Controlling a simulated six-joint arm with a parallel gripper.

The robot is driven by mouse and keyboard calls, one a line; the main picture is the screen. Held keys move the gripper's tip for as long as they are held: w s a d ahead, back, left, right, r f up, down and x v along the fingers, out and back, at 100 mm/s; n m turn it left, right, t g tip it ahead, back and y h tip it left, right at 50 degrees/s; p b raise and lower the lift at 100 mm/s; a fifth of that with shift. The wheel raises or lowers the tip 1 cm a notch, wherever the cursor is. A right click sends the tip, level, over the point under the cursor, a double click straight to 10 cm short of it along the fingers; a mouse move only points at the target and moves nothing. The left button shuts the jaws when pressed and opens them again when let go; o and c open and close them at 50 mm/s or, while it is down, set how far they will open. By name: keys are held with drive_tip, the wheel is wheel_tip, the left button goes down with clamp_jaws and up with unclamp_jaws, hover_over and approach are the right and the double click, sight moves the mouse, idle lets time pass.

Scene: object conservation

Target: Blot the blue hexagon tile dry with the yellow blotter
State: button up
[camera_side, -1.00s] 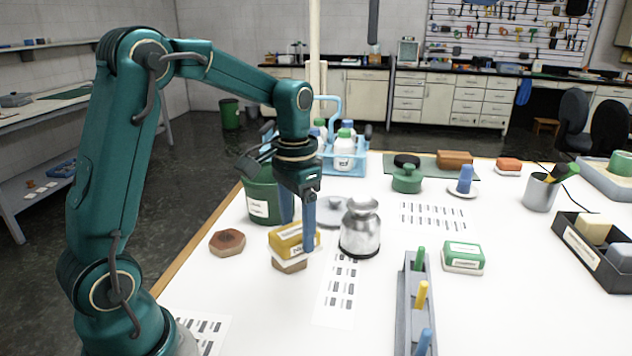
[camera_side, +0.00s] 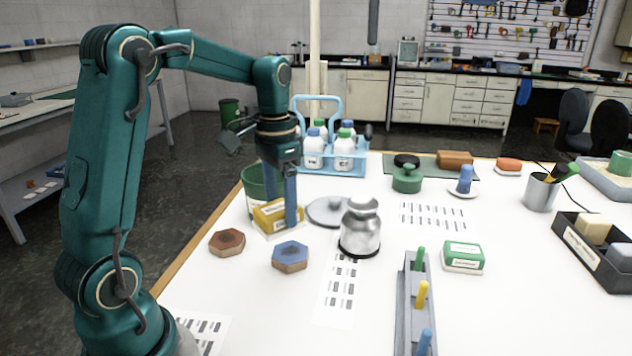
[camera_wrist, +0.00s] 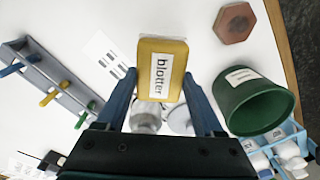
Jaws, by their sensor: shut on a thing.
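The yellow blotter (camera_side: 268,215) is a block with a white label and a pale underside. My gripper (camera_side: 281,207) is shut on it, one finger on each side. In the wrist view the blotter (camera_wrist: 162,70), labelled "blotter", sits between my fingers (camera_wrist: 161,82). The blue hexagon tile (camera_side: 291,258) lies on the white table, uncovered, in front of the blotter and a little to its right. Its top shows a darker patch. The blue tile does not show in the wrist view. I cannot tell whether the blotter touches the surface below it.
A brown hexagon tile (camera_side: 227,243) with a dark patch lies left of the blue tile. A green pot (camera_side: 250,186) stands close behind the blotter. A metal jar (camera_side: 360,232) and a grey disc (camera_side: 325,212) are to the right. A peg rack (camera_side: 404,310) stands at front right.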

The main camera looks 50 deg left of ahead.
drive_tip(key=w+a, duration=0.1)
drive_tip(key=w+a+f, duration=0.1)
drive_tip(key=w, duration=0.1)
drive_tip(key=shift+w+a+f, duration=0.1)
drive_tip(key=shift+f, duration=0.05)
drive_tip(key=shift+w+a+f, duration=0.15)
drive_tip(key=shift+f, duration=3.3)
drive_tip(key=shift+f, duration=0.6)
drive_tip(key=shift+r, duration=3.6)
